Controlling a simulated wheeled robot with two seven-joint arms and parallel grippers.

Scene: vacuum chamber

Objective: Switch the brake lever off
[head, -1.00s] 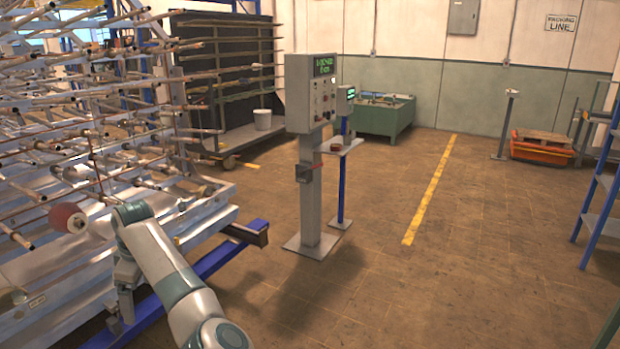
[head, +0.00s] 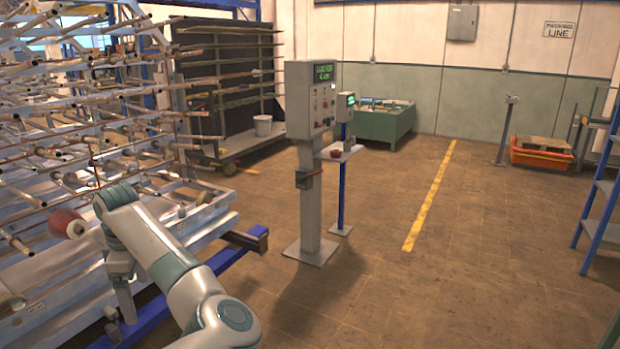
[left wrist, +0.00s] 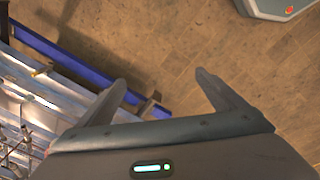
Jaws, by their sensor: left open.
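My left gripper (head: 120,312) hangs pointing down at the lower left, beside the metal rack and well left of the pedestal. In the left wrist view my left gripper (left wrist: 160,82) has its fingers spread, with nothing between them but floor. The lever does not show in that view. My right gripper does not show.
A rack (head: 195,215) of many rods fills the left side. A blue floor beam (head: 225,255) runs from it toward the pedestal, and also shows in the left wrist view (left wrist: 62,58). A blue post with a small shelf (head: 340,152) stands behind the pedestal. Floor right of it is clear.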

